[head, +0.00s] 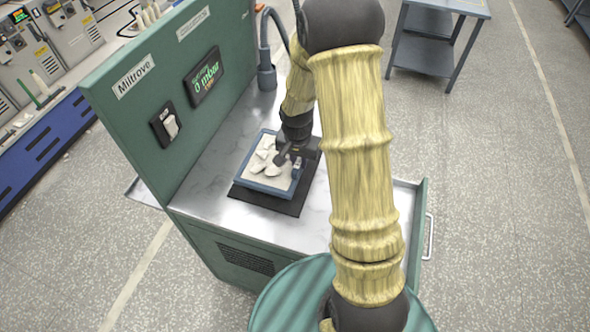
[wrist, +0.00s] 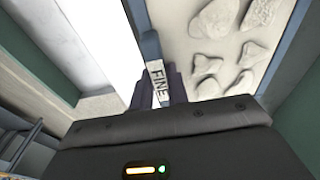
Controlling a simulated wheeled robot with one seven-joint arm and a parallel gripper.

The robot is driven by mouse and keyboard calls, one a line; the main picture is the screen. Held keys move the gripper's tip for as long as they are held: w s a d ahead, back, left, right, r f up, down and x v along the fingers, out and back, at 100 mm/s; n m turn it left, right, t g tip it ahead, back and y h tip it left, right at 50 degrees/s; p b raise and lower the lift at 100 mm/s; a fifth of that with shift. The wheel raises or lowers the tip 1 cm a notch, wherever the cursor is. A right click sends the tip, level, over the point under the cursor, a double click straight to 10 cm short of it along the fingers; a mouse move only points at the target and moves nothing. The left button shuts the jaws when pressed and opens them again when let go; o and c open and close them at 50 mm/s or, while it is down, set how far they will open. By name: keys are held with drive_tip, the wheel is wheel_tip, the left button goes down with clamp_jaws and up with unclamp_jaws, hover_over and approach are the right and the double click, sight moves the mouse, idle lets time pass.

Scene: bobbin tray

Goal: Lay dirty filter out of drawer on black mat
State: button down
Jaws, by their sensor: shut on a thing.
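The dirty filter (head: 268,188) is a blue-framed panel with a pale face and grey-white lumps. It lies roughly level over the black mat (head: 292,208), whose front and right edges show past it. I cannot tell whether it touches the mat. My gripper (head: 291,160) is shut on the filter's right edge. In the wrist view, my gripper (wrist: 157,85) pinches the blue frame at a label reading FINE, and the filter's lumpy face (wrist: 213,48) fills the upper right. The drawer (head: 416,205) stands open at the right of the cabinet; its inside is mostly hidden by my arm.
The mat lies on a metal worktop (head: 205,195) before a green panel (head: 150,110) with a display (head: 203,77) and a switch (head: 166,124). A grey hose (head: 266,60) rises at the back. A grey cart (head: 440,30) stands apart on the floor.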

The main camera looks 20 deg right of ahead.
drive_tip(key=shift+w+f, duration=0.15)
drive_tip(key=shift+f, duration=0.7)
drive_tip(key=shift+f+p, duration=0.3)
drive_tip(key=shift+f, duration=1.75)
drive_tip(key=shift+f, duration=0.15)
drive_tip(key=c, duration=1.4)
unclamp_jaws()
drive_tip(key=shift+o, duration=0.2)
